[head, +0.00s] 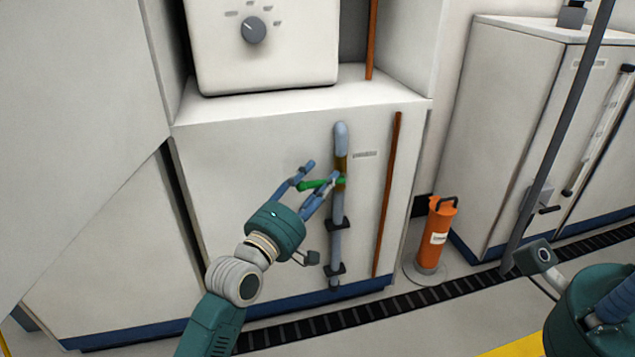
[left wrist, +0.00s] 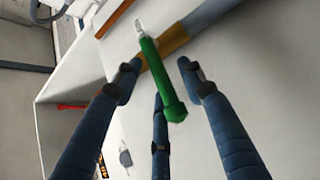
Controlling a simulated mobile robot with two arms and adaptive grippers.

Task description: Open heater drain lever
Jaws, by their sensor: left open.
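The green heater drain lever (head: 311,184) juts out to the left from a brass valve (head: 341,168) on a grey vertical pipe (head: 338,207), on the front of a white cabinet. My left gripper (head: 320,173) is at the lever, its blue fingers spread on either side of it. In the left wrist view, the lever (left wrist: 158,78) lies between the open fingers (left wrist: 157,72), its thick end toward the camera. I cannot tell whether any finger touches it. My right gripper (head: 612,305) is only partly visible at the lower right edge, and its fingertips are hidden.
A heater unit with a dial (head: 253,30) sits above the cabinet (head: 240,150). A copper pipe (head: 387,195) runs right of the grey pipe. An orange cylinder (head: 436,238) stands on the floor to the right, near another white cabinet (head: 500,130).

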